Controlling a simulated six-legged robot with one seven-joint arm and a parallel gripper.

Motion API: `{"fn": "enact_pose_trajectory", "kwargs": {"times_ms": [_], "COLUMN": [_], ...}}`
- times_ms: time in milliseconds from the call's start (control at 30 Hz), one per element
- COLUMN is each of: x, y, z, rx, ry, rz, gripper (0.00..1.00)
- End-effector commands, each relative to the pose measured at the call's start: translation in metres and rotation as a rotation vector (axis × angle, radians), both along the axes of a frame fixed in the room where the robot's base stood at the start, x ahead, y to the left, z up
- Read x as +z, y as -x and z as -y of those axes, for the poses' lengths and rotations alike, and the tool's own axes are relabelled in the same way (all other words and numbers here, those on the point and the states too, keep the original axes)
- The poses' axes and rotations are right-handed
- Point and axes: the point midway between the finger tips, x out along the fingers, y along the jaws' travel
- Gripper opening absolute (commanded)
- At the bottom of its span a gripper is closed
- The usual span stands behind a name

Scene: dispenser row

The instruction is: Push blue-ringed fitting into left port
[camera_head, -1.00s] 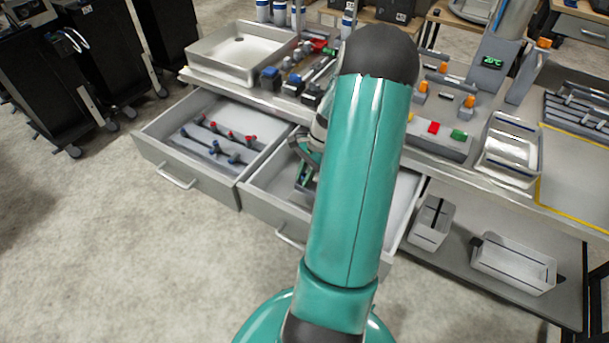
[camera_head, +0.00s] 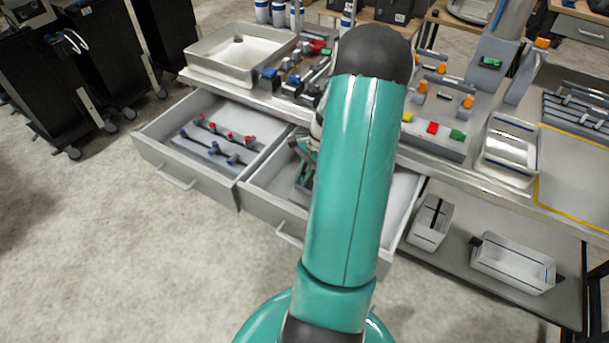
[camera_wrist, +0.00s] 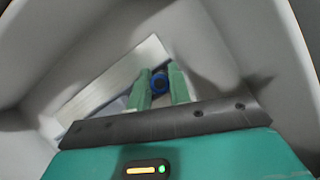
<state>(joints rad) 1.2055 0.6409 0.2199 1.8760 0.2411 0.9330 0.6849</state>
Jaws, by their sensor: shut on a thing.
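In the wrist view the blue-ringed fitting (camera_wrist: 160,83) shows as a dark blue round end between the two green fingers. My gripper (camera_wrist: 160,76) is shut on it. Around the fingers are pale grey walls like the inside of a drawer, with a lighter flat strip beyond the fingertips. In the head view my gripper (camera_head: 304,172) is low in the open right drawer (camera_head: 262,207), mostly hidden behind my arm. The fitting is hidden there. I cannot make out the left port in either view.
The open left drawer (camera_head: 163,164) holds several red- and blue-capped fittings. Above, the bench carries a metal tray (camera_head: 219,72), a panel with coloured buttons (camera_head: 432,143) and a small metal bin (camera_head: 510,150). Grey bins (camera_head: 430,222) stand on the lower shelf. Drawer walls closely flank my gripper.

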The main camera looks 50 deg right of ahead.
Motion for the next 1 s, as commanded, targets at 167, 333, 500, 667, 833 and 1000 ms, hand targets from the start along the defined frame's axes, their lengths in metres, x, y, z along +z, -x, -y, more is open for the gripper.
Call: {"fn": "enact_pose_trajectory", "kwargs": {"times_ms": [167, 333, 500, 667, 833, 1000], "x": [-0.02, -0.02, -0.019, -0.006, 0.027, 0.063], "y": [0.004, 0.004, 0.004, 0.006, 0.01, 0.013], "z": [-0.01, -0.011, -0.01, -0.004, 0.009, 0.026], "rx": [0.008, 0.008, 0.009, 0.007, 0.004, 0.003], "ry": [-0.018, -0.018, -0.018, -0.015, -0.006, 0.0], "rz": [-0.016, -0.016, -0.014, -0.014, -0.005, -0.001], "gripper": [0.0, 0.31, 0.38, 0.38, 0.45, 0.45]}}
